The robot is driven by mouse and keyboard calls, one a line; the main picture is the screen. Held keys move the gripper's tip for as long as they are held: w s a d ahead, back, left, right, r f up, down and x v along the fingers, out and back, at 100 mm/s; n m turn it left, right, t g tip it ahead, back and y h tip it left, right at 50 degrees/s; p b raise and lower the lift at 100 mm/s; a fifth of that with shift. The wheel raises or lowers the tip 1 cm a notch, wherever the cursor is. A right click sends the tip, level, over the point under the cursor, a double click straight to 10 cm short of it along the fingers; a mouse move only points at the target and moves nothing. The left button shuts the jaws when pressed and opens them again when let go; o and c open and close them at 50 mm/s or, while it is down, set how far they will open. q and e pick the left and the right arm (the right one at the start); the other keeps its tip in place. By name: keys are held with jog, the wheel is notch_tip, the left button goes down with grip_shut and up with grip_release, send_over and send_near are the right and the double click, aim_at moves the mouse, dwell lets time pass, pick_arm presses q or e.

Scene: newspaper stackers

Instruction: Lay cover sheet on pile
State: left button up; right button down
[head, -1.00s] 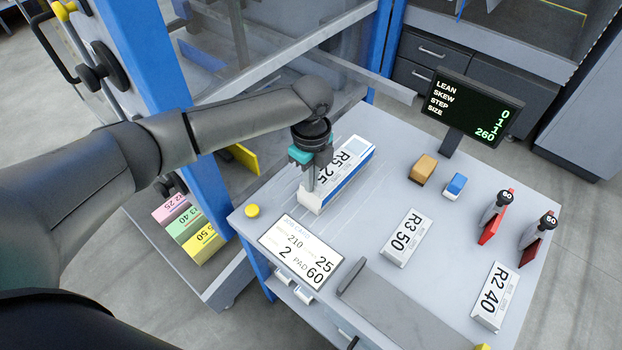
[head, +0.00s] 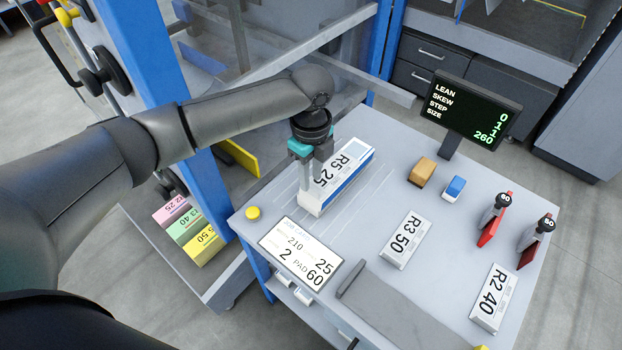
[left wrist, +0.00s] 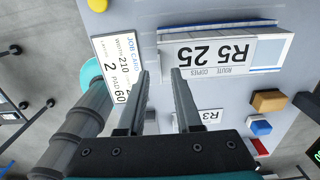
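My left gripper (head: 312,186) is at the pile's near-left end. In the left wrist view its fingers (left wrist: 159,73) are apart with nothing between them, and the sheet is beyond the tips. Whether the fingers touch the pile is unclear. My right gripper is not in view.
A job card (head: 300,252) and yellow button (head: 252,211) are close by. Sheets R3 50 (head: 405,240) and R2 40 (head: 494,298) lie to the right, with an orange block (head: 423,169), a blue block (head: 455,186) and a screen (head: 475,112). A blue post (head: 180,90) stands left.

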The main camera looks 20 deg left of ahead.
pick_arm(q)
notch_tip(320, 180, up, 9)
jog(key=p, duration=0.1)
jog(key=shift+r+p, duration=0.2)
jog(key=shift+p, duration=0.15)
